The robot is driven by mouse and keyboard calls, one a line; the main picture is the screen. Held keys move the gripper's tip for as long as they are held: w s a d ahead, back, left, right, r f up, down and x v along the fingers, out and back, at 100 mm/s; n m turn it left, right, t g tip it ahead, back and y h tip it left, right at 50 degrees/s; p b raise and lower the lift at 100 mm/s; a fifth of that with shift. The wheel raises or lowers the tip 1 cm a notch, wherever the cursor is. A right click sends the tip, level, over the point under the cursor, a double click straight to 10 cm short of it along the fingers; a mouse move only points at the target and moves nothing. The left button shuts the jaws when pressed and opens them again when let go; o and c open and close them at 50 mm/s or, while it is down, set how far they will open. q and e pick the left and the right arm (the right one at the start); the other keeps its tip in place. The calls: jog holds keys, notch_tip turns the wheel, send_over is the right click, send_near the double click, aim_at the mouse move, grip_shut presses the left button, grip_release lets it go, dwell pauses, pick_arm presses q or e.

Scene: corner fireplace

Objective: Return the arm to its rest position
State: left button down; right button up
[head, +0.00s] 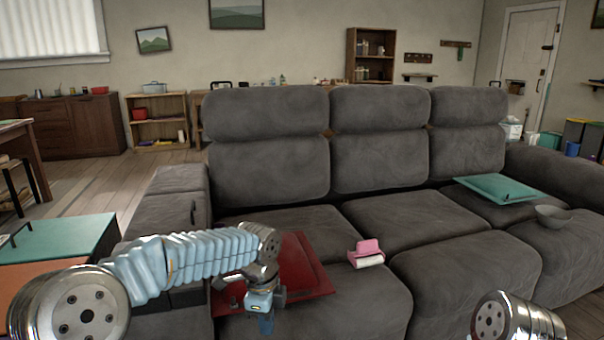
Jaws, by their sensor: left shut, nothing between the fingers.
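My left arm comes in from the lower left and reaches over the front of the grey sofa (395,229). My left gripper (266,322) points down in front of a dark red flat folder-like thing (305,262) on the left seat cushion. The left gripper is shut and empty. The lower end of its fingers is small and hard to make out. Of my right arm only a shiny metal joint shows at the bottom right; its gripper is out of view.
A pink object with a white roll (367,254) lies on the seat right of the red folder. A teal folder (497,190) and a grey bowl (552,216) sit on the right seat. A teal-topped box (62,238) stands at the left. The middle seat is mostly clear.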

pick_arm(q)
jog(key=s+f+n+h, duration=0.2)
jog(key=s+f+n, duration=0.2)
jog(key=f, duration=0.6)
jog(key=s+f+n+h, duration=0.1)
jog(key=s+f+n, duration=0.25)
jog(key=f, duration=0.65)
jog(key=s+a+f+n+t, duration=0.1)
jog(key=s+a+f+n, duration=0.3)
jog(key=s+f+n, duration=0.7)
jog(key=s+n, duration=0.3)
jog(key=s, duration=0.1)
jog(key=shift+h, duration=0.3)
pick_arm(e)
jog(key=shift+s+a+r, duration=0.15)
jog(key=shift+s+a, duration=0.1)
jog(key=shift+a, duration=0.2)
